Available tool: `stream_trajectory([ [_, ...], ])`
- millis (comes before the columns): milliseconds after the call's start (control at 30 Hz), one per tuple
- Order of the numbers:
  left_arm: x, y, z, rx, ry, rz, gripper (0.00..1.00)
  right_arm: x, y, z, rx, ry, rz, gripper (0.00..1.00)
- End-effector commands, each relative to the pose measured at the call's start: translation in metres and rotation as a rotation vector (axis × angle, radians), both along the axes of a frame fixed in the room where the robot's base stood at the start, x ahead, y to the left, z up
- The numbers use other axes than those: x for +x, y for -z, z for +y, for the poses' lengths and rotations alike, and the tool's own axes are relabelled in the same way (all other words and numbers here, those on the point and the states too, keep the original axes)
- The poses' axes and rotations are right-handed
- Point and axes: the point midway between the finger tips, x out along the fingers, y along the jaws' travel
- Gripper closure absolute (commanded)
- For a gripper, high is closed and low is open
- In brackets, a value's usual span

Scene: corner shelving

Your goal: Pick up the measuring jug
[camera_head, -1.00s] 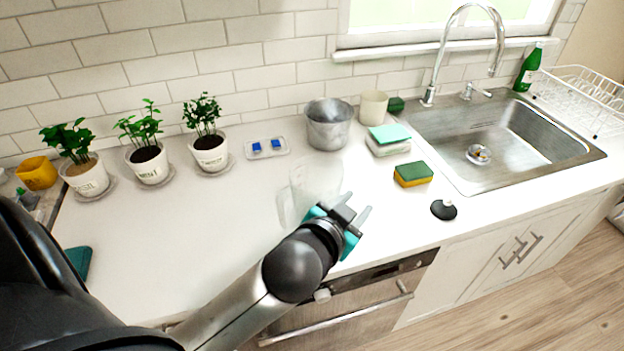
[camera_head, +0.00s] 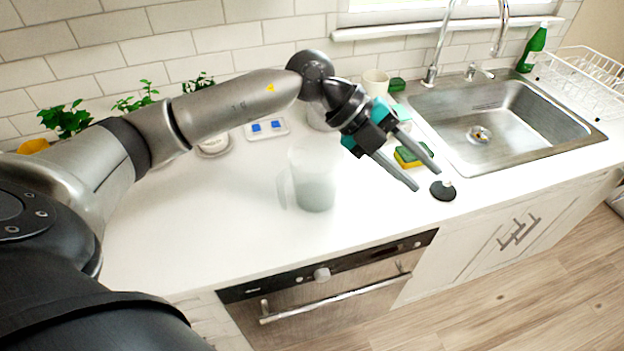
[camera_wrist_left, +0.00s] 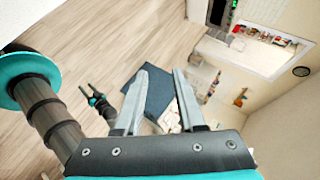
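The measuring jug (camera_head: 312,182) looks like a clear, whitish see-through vessel standing upright on the white counter, in the middle of the head view. Its faint handle seems to be on its left side. My left gripper (camera_head: 426,170) is to the right of the jug and above the counter, clear of it. Its two fingers are spread apart with nothing between them. In the left wrist view my left gripper (camera_wrist_left: 165,95) is also open and empty, facing out over the room. My right gripper is not seen in the head view; a small dark gripper in the left wrist view may be it.
A green and yellow sponge (camera_head: 410,155) and a black sink plug (camera_head: 443,190) lie right of the jug. A steel sink (camera_head: 465,150) is further right. My left arm hides much of the potted plants (camera_head: 66,121) and the metal pot. The front left counter is clear.

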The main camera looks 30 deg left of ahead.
Motion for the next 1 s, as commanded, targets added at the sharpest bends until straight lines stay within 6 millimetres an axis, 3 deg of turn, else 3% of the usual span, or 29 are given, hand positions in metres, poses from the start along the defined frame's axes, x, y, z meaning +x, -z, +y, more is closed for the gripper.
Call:
stream_trajectory([
  [33,0.006,0.007,0.030,0.126,-0.020,0.027,0.61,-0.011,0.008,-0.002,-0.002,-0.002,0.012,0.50],
  [200,0.010,0.021,0.134,0.502,-0.150,0.166,0.61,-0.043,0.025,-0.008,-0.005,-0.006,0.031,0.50],
  [300,0.006,0.017,0.184,0.658,-0.240,0.239,0.61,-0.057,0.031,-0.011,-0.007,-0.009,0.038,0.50],
  [400,0.001,0.012,0.219,0.759,-0.314,0.295,0.61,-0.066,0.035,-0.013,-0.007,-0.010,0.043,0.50],
  [500,-0.004,0.009,0.237,0.813,-0.354,0.328,0.61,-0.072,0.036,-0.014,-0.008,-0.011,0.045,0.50],
  [633,-0.005,0.020,0.244,0.834,-0.369,0.345,0.61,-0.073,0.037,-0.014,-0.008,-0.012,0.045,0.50],
  [1000,-0.001,0.094,0.239,0.831,-0.365,0.342,0.61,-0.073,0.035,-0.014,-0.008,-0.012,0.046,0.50],
])
